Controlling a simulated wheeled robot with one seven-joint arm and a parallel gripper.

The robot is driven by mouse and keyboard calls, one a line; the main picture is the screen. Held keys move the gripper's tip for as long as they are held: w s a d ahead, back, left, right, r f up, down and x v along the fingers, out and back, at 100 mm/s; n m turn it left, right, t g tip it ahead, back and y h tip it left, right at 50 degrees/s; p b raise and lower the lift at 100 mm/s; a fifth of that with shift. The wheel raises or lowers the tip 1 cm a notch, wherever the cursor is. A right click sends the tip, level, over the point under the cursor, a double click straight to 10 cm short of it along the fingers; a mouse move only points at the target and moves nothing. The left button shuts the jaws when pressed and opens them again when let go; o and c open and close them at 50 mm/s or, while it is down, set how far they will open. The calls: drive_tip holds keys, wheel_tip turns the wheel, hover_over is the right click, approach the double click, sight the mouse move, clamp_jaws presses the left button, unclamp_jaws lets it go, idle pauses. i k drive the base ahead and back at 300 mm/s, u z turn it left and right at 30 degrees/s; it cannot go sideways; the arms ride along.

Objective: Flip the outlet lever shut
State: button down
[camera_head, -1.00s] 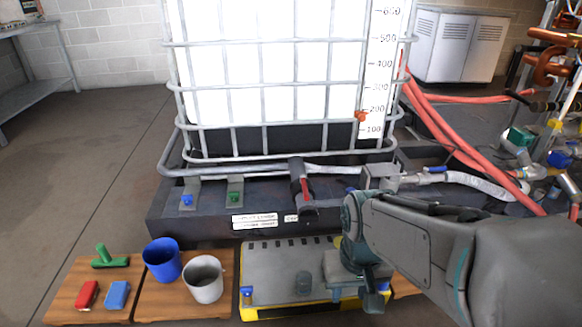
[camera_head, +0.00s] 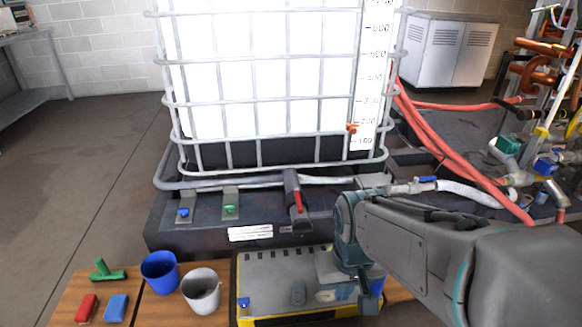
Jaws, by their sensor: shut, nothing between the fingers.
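The outlet valve (camera_head: 293,185) is a dark fitting low on the front of the caged white tank (camera_head: 262,75). Its red outlet lever (camera_head: 298,202) lies roughly in line with the dark outlet pipe, which points toward me. My arm reaches in from the right. My gripper (camera_head: 368,298) is at the arm's end, low and right of the lever, over the yellow-edged case; it is apart from the lever. It is shut and empty. The fingertips are dark and partly hidden by the wrist.
A yellow-edged case (camera_head: 262,268) stands in front of the tank base. Left of it are a blue cup (camera_head: 161,271), a grey cup (camera_head: 201,293) and coloured blocks on wooden boards. Red hoses (camera_head: 425,137) and pipework fill the right. Open floor lies at left.

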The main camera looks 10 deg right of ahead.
sight(299, 205)
drive_tip(key=z, duration=0.25)
drive_tip(key=i, duration=0.95)
drive_tip(key=u, duration=0.25)
